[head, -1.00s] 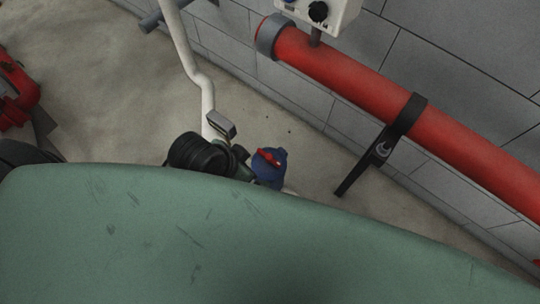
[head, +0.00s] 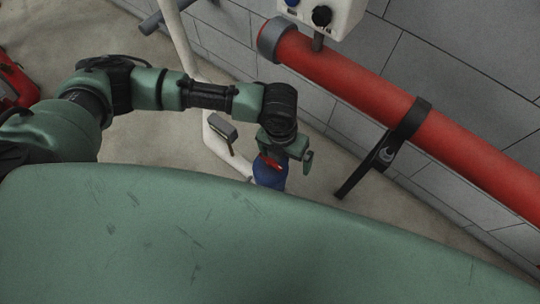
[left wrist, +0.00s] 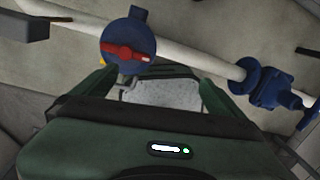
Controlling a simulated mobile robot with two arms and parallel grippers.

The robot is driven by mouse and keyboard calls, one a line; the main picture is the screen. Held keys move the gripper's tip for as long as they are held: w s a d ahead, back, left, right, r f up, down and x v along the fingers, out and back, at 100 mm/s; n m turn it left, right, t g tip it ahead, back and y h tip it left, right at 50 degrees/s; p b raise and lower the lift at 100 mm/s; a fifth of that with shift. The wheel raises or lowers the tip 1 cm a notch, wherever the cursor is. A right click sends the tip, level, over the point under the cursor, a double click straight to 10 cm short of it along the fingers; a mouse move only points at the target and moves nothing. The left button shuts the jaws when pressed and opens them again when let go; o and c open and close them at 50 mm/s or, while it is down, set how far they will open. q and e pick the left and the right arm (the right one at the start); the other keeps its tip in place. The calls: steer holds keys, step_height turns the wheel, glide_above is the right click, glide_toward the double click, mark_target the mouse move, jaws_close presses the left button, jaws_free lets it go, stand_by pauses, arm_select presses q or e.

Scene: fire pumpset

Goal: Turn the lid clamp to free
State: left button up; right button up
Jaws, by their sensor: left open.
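The lid clamp, a red bar (left wrist: 127,52), lies across the round blue lid (left wrist: 140,40) of a housing on a white pipe. In the head view the red clamp (head: 271,163) shows as a small piece on the blue housing (head: 270,177), partly covered by my gripper. My left gripper (head: 288,158) is open just above and beside the housing. In the left wrist view my left gripper (left wrist: 157,80) has its fingers spread, with the clamp just beyond the left finger. I cannot tell whether anything touches. My right gripper is not in view.
A white pipe (left wrist: 195,62) runs past the lid to a blue valve (left wrist: 268,82). A dark grey block (head: 222,127) sits by the pipe. A thick red pipe (head: 350,75) on a black bracket (head: 408,120) runs along the wall. A white box (head: 325,14) is above it.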

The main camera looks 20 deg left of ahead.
arm_select(q)
steer(key=m+y, duration=0.1)
steer(key=m, duration=0.1)
glide_above(270, 160)
steer(key=shift+s+d+f, duration=0.15)
steer(key=shift+s+d, duration=0.05)
steer(key=shift+d, duration=0.15)
steer(key=shift+a+f, duration=0.25)
steer(key=shift+a, duration=0.05)
step_height(270, 160, down, 7)
steer(key=shift+w+f, duration=0.15)
steer(key=shift+f, duration=0.05)
steer(key=c, duration=1.3)
